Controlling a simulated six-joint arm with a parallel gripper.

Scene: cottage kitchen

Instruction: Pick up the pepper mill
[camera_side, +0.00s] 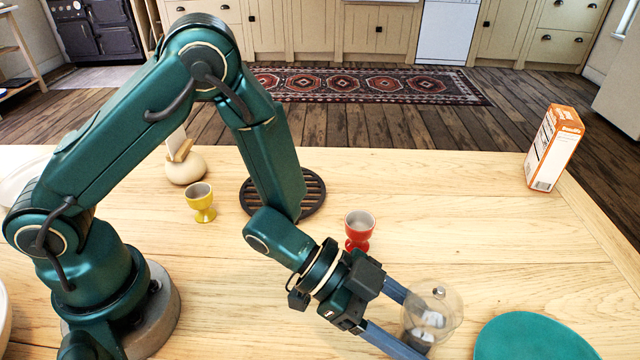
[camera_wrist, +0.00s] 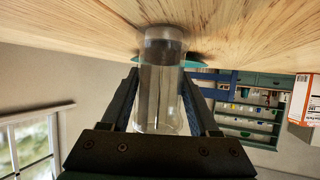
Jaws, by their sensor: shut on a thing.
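The thing that fits the pepper mill (camera_side: 441,312) is a clear, see-through body with a small metal knob, at the lower right of the side view. In the wrist view it is a clear cylinder (camera_wrist: 160,95) between the two fingers. My gripper (camera_side: 414,326) is shut on it, one blue-grey finger on each side. The fingers reach it from the side, low over the table. I cannot tell whether its base touches the table.
A teal disc (camera_side: 535,340) lies just right of the mill. A red egg cup (camera_side: 359,228) and a yellow one (camera_side: 200,203) stand behind. A black trivet (camera_side: 314,195) and a cream pot (camera_side: 186,171) are further back. An orange-white box (camera_side: 554,150) stands far right. The middle right table is clear.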

